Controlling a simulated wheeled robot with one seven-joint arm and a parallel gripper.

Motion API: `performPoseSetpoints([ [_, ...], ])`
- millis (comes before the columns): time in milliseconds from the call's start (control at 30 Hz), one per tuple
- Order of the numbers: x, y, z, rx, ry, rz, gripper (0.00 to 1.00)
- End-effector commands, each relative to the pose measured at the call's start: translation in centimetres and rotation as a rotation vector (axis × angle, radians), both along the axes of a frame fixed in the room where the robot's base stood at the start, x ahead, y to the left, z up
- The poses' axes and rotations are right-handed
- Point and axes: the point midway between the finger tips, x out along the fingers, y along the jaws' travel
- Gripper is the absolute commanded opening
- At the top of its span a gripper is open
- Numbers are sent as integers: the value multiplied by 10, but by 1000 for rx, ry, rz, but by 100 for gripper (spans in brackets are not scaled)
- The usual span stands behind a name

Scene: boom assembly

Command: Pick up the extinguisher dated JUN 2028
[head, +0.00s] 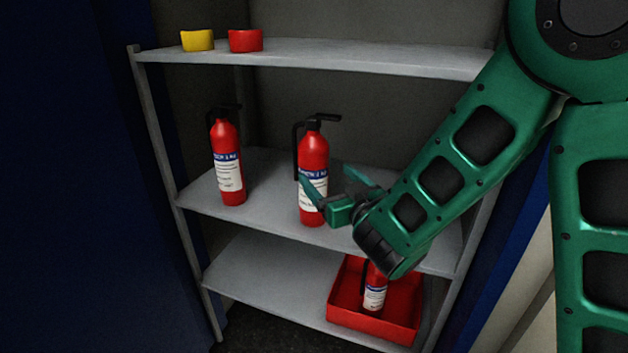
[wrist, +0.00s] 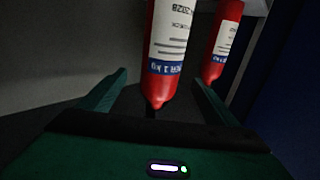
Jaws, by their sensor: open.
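A red extinguisher (head: 314,155) with a black handle and a white and blue label stands upright on the right part of the middle shelf. In the wrist view this extinguisher (wrist: 160,88) appears upside down, its label ending in "2028"; the month is not clearly readable. My gripper (head: 322,174) is open in front of it, with its fingers on either side and no visible grip. The fingers also spread left and right of it in the wrist view (wrist: 160,78). A second red extinguisher (head: 225,150) stands left on the same shelf, and shows at right in the wrist view (wrist: 219,55); its date is unreadable.
A smaller extinguisher (head: 374,290) stands in a red tray (head: 345,320) on the bottom shelf, below my arm. A yellow item (head: 197,41) and a red item (head: 246,41) sit on the top shelf (head: 380,58). The middle shelf (head: 268,190) is bare between the two extinguishers.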

Motion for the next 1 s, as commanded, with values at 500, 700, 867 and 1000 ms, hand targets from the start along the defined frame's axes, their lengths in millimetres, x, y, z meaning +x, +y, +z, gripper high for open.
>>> performPoseSetpoints([
  [500,34,19,1,0,-4,4,83],
  [700,49,23,3,1,-5,3,83],
  [867,70,32,5,1,-5,4,83],
  [1000,80,37,4,1,-4,4,83],
])
